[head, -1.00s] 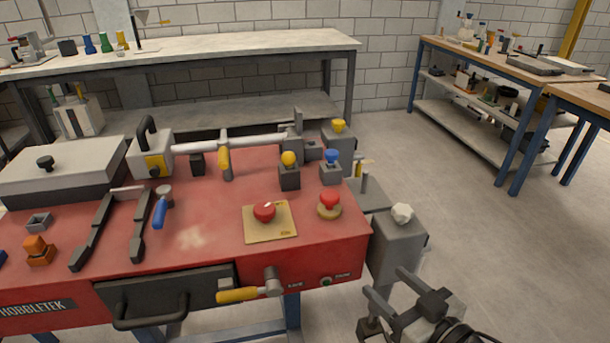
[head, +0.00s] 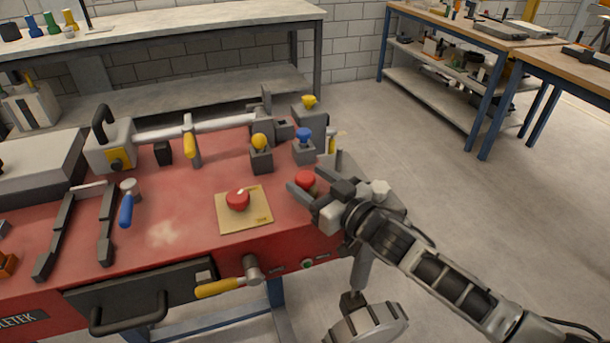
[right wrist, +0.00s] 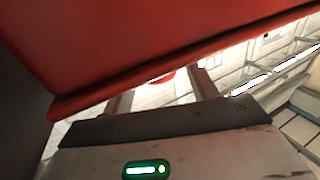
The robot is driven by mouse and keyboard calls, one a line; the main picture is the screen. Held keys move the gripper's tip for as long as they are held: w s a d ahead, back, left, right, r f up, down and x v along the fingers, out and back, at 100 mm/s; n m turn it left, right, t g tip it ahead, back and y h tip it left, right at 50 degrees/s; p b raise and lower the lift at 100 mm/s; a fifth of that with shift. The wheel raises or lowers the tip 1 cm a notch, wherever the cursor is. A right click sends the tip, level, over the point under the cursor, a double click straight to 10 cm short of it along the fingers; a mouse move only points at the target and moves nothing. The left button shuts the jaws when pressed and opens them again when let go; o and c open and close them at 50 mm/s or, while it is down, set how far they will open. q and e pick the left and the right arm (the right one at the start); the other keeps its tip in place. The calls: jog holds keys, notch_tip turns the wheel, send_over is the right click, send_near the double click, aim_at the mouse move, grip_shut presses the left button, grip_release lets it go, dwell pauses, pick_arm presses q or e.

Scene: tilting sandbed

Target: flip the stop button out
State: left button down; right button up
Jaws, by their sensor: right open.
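Two red buttons show in the head view. One red mushroom button (head: 238,199) sits on a square yellow plate (head: 242,220) on the red bench top. The other red button (head: 305,179) is at the bench's right end, its base mostly hidden by my right gripper. I cannot read which is the stop button. My right gripper (head: 306,184) is open, its fingertips close around or beside the right-hand button; contact cannot be told. In the right wrist view, a small red piece (right wrist: 163,78) shows between the open fingers. My left gripper is not in view.
The red bench (head: 185,235) also carries a yellow knob (head: 259,141), a blue knob (head: 303,134) and a blue-handled lever (head: 126,210). A yellow-handled crank (head: 218,287) sticks out in front. A large red surface (right wrist: 150,40) fills the upper wrist view. Floor to the right is clear.

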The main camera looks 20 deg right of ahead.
jog(key=shift+x, duration=1.1)
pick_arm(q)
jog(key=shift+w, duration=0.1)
